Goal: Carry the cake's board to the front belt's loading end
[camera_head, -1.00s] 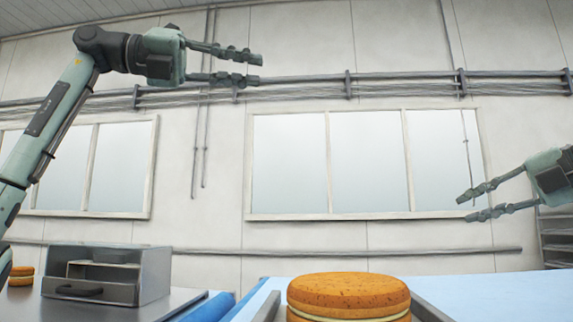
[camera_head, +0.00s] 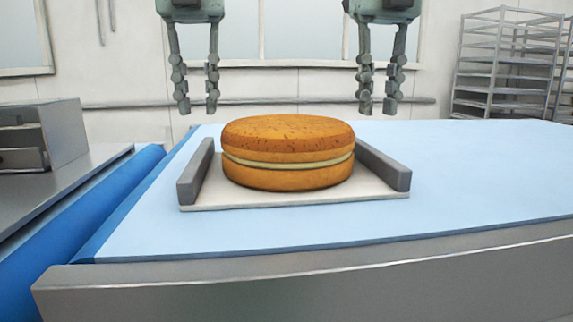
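The cake (camera_head: 288,155), two golden-brown layers with a pale filling, sits on a thin white board (camera_head: 290,203). The board has an upright grey handle on its left side (camera_head: 196,173) and another on its right side (camera_head: 383,166). It lies on a light blue belt (camera_head: 480,190). My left gripper (camera_head: 198,108) points down above and behind the left handle, with its fingers apart and nothing between them. My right gripper (camera_head: 378,106) points down above and behind the right handle, also open and empty. Neither gripper appears to touch the board.
A metal rail (camera_head: 330,270) runs along the belt's near edge. A blue roller (camera_head: 90,220) and a steel table with a metal box (camera_head: 45,135) are at the left. A wire rack (camera_head: 508,65) stands at the back right. The belt right of the board is clear.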

